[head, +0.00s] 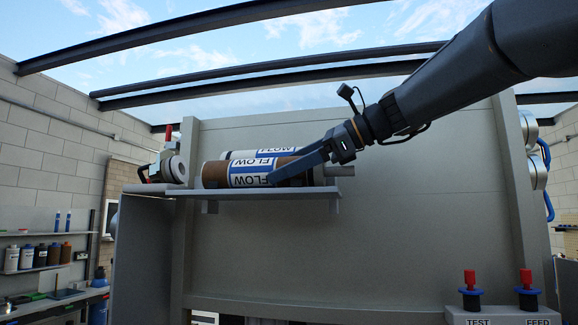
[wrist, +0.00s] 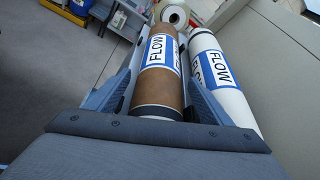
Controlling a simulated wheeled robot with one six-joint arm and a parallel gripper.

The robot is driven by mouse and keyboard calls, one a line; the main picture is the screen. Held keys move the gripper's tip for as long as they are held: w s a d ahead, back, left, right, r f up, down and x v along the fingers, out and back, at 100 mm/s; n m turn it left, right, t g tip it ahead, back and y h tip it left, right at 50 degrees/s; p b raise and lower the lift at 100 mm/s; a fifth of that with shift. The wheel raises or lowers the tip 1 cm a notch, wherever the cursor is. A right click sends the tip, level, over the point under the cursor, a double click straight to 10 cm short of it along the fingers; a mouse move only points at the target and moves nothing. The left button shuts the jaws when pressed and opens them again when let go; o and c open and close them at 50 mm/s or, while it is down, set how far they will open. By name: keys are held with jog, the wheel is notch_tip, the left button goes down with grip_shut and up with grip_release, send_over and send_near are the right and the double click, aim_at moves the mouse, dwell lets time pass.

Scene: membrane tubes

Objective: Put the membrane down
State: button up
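A brown membrane tube (head: 216,174) with a white and blue FLOW label lies on its side on a grey shelf (head: 325,191). The brown tube also shows in the wrist view (wrist: 158,95), running lengthwise between the two fingers. My gripper (head: 276,179) reaches down to it from the upper right. In the wrist view my gripper (wrist: 165,88) has one finger on each side of the brown tube. Whether both fingers press on it cannot be told. The tube's far side is hidden in the head view.
A white membrane tube (wrist: 220,80) with the same label lies beside the brown one, close to the right finger. A white round fitting (head: 176,168) stands at the shelf's left end. A grey panel (head: 420,220) rises behind. A box with red and blue plugs (head: 500,316) is at lower right.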

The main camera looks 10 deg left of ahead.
jog(key=b+v, duration=0.3)
jog(key=v, duration=0.9)
jog(key=shift+r, duration=0.1)
dwell(0.4)
